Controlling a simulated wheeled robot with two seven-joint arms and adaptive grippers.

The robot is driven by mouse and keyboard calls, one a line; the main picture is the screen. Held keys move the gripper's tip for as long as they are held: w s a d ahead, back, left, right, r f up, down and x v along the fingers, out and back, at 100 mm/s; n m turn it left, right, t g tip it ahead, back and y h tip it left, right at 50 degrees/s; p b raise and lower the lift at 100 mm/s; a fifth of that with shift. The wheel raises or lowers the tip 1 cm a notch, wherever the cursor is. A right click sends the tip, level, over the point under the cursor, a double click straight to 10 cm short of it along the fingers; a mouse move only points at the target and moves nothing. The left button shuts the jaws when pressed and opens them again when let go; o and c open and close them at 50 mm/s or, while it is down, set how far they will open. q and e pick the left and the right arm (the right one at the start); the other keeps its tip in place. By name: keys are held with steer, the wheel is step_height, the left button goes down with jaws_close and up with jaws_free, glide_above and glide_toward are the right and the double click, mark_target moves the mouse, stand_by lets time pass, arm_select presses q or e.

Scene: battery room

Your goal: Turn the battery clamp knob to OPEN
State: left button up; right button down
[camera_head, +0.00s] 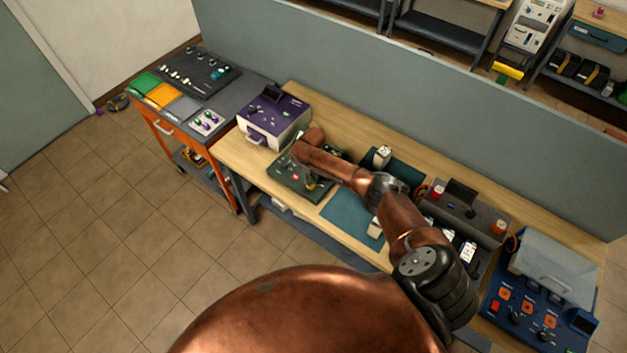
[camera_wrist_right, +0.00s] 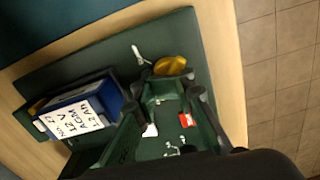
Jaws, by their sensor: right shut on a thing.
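The green battery clamp station (camera_head: 287,184) sits on the wooden bench in the head view. Its green plate (camera_wrist_right: 70,80) fills much of the wrist view. A yellow round knob (camera_wrist_right: 172,66) lies at the fingertips of my right gripper (camera_wrist_right: 168,90), which is shut on it. In the head view my right gripper (camera_head: 310,178) reaches down to the station, partly hidden by my arm. A blue battery with a white label (camera_wrist_right: 82,115) sits on the plate, left of the fingers. A small light lever (camera_wrist_right: 139,54) is beside the knob. The knob's markings cannot be read. My left gripper is not in view.
A purple-topped box (camera_head: 275,120) stands left of the station. A teal mat (camera_head: 352,214) lies to its right, with a grey device (camera_head: 465,215) further along. A blue panel (camera_head: 540,318) is at far right. A grey partition (camera_head: 400,95) stands behind the bench.

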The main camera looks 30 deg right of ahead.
steer(key=shift+s+a+f+n, duration=0.1)
steer(key=shift+a+f+n, duration=0.05)
steer(key=shift+a+n, duration=0.55)
steer(key=c, duration=2.3)
jaws_free()
steer(key=shift+s+a, duration=0.1)
steer(key=shift+a, duration=0.05)
steer(key=o, duration=0.3)
steer(key=shift+a, duration=0.15)
steer(key=o, duration=0.5)
steer(key=shift+d, duration=0.25)
steer(key=shift+d, duration=0.1)
step_height(320, 180, up, 12)
steer(key=shift+r, duration=0.2)
